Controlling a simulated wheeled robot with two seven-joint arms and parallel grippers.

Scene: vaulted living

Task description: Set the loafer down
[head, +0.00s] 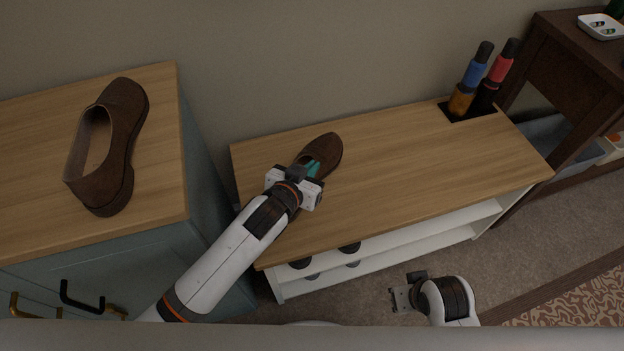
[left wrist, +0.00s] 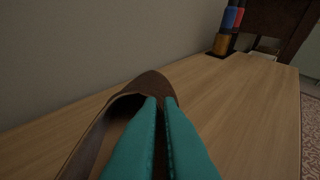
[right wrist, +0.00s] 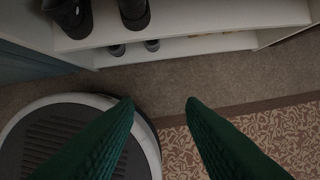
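One brown loafer (head: 325,149) is at the left part of the wooden bench top (head: 400,160), its toe pointing to the back right. My left gripper (head: 312,169) is over it with its teal fingers close together on the shoe's side wall; the loafer also shows in the left wrist view (left wrist: 150,82). The gripper and wrist hide the heel. I cannot tell whether the sole touches the bench. Another brown loafer (head: 125,120) lies on the cabinet at the left. My right gripper (head: 398,299) is open and empty, low in front of the bench.
The blue-grey cabinet (head: 60,105) with a wooden top stands left of the bench. Bottles or rolled items (head: 470,78) stand in a dark slot at the bench's back right. Dark shoes (right wrist: 70,15) sit on the white shelves below. The bench's middle and right are clear.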

